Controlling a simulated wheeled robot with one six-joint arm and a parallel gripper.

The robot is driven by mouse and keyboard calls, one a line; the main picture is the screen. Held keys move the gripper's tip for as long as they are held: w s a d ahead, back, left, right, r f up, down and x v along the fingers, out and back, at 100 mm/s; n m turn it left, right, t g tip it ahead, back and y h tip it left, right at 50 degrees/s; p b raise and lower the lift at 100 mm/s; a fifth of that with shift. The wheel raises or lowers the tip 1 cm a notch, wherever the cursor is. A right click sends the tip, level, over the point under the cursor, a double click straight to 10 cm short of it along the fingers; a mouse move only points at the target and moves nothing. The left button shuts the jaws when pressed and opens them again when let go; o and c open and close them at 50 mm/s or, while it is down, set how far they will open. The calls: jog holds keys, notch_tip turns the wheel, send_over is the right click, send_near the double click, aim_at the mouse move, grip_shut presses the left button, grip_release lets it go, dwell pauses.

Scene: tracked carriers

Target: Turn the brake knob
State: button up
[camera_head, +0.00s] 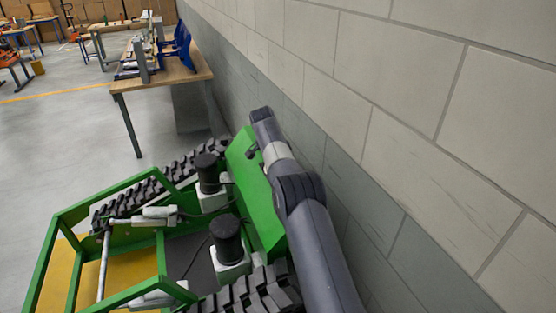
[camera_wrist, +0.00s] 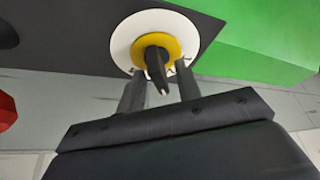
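The brake knob (camera_wrist: 155,62) shows in the wrist view as a black bar handle on a yellow ring and a white round plate, set in a dark panel. My gripper (camera_wrist: 160,82) is open, with one finger on each side of the handle. A gap shows between the handle and each finger; I cannot tell how deep the fingertips reach. In the head view the green tracked carrier (camera_head: 244,171) stands beside the wall. My arm reaches over its green panel; the knob and the fingers cannot be made out there.
A red part (camera_wrist: 6,111) shows at the left edge of the wrist view. The block wall (camera_head: 400,120) runs close along the right of my arm. A wooden table (camera_head: 190,72) with parts on it stands beyond the carrier. Open floor (camera_head: 60,135) lies to the left.

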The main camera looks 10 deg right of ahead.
jog(key=shift+r, duration=0.1)
jog(key=b+v, duration=0.1)
jog(key=v, duration=0.9)
jog(key=shift+r, duration=0.3)
jog(key=shift+s, duration=0.1)
